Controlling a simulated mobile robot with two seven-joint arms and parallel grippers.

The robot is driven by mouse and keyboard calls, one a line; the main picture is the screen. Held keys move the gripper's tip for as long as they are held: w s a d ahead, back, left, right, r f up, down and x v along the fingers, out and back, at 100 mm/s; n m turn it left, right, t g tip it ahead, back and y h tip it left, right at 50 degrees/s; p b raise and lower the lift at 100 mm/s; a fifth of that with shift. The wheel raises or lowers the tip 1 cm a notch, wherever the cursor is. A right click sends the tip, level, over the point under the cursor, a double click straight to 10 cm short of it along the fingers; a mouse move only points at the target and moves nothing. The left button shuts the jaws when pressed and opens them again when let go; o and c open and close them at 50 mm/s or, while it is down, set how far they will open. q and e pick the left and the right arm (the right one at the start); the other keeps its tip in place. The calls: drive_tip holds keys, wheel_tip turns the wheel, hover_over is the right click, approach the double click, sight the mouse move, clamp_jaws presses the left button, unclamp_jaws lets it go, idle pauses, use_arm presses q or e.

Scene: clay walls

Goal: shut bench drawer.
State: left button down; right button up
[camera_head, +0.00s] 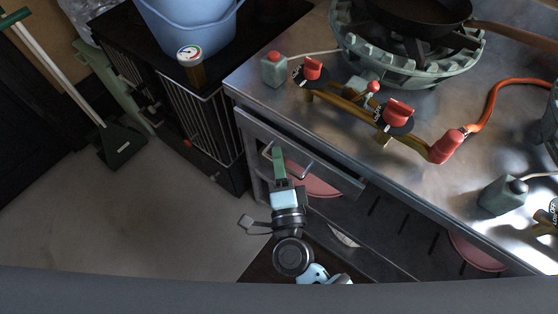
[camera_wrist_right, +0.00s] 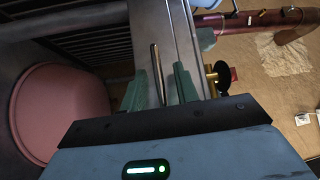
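The metal bench (camera_head: 270,83) fills the right of the head view. Its drawer (camera_head: 338,180) is below the top's near left edge, and its front appears to stand a little out from the bench; how far is hard to tell. The bar handle (camera_head: 304,170) is on the drawer front. My right gripper (camera_head: 277,153) is at the handle's left part. In the right wrist view its two green fingers (camera_wrist_right: 159,85) stand apart, with the handle bar (camera_wrist_right: 157,72) between them and gaps visible on both sides. My left gripper is not in view.
A burner (camera_head: 410,70) with a pan (camera_head: 415,14) and red-knobbed valves (camera_head: 398,113) are on the bench. Pink round things (camera_head: 478,250) sit below. A black cabinet (camera_head: 180,105) carrying a blue bucket (camera_head: 190,35) stands left. The floor (camera_head: 150,210) in front is clear.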

sight(292, 154)
clamp_jaws()
drive_tip(key=w+d, duration=0.2)
drive_tip(key=w, duration=0.1)
drive_tip(key=shift+w+d, duration=0.2)
drive_tip(key=shift+d, duration=0.05)
unclamp_jaws()
drive_tip(key=shift+s+d+f, duration=0.15)
drive_tip(key=shift+s+d, duration=0.05)
drive_tip(key=shift+s, duration=1.1)
drive_tip(key=shift+s+d+f, duration=0.15)
drive_tip(key=shift+s+d, duration=0.05)
drive_tip(key=shift+s, duration=1.05)
drive_tip(key=shift+s+d+f, duration=0.15)
drive_tip(key=shift+s+d, duration=0.05)
drive_tip(key=shift+s, duration=1.1)
